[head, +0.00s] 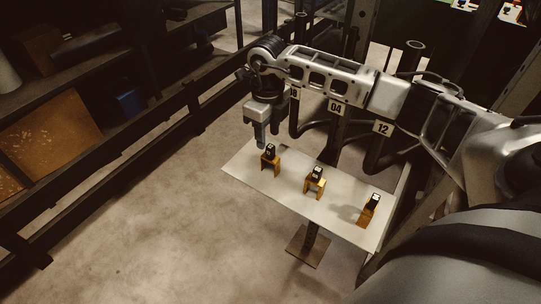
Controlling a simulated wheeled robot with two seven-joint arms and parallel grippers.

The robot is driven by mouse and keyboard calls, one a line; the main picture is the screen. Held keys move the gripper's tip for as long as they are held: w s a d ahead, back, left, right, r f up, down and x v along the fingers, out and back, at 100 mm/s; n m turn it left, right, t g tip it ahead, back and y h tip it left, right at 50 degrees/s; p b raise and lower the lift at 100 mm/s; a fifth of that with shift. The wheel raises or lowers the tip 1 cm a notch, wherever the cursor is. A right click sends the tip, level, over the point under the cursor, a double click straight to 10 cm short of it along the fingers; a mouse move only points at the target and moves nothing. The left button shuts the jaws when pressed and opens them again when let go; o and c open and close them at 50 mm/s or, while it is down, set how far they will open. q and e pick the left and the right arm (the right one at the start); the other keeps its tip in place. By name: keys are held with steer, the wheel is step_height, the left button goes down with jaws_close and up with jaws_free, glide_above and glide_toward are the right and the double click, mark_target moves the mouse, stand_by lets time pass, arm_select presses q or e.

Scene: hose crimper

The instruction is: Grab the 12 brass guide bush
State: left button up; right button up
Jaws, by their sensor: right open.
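Three brass guide bushes with black tops stand in a row on a white tabletop (341,210): a left one (269,165), a middle one (314,187) and a right one (367,216). Their small markings are too small to read, so I cannot tell which is 12. My right gripper (261,138) points down, open, with its fingertips close to the left bush, just above and left of it in the picture. I cannot tell whether they touch it. My left gripper is not in view.
Dark upright hoses stand behind the table, with plates reading 04 (336,107) and 12 (383,128); a third plate is partly hidden by my right arm. Dark rails (120,148) and shelves are at left. The floor left of the table is clear.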

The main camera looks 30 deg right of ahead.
mark_target(270, 146)
steer(key=f, duration=0.1)
steer(key=f+p, duration=0.1)
steer(key=f, duration=0.3)
steer(key=shift+s+d+f, duration=0.1)
steer(key=shift+s+d, duration=0.1)
steer(key=shift+d, duration=0.1)
jaws_close()
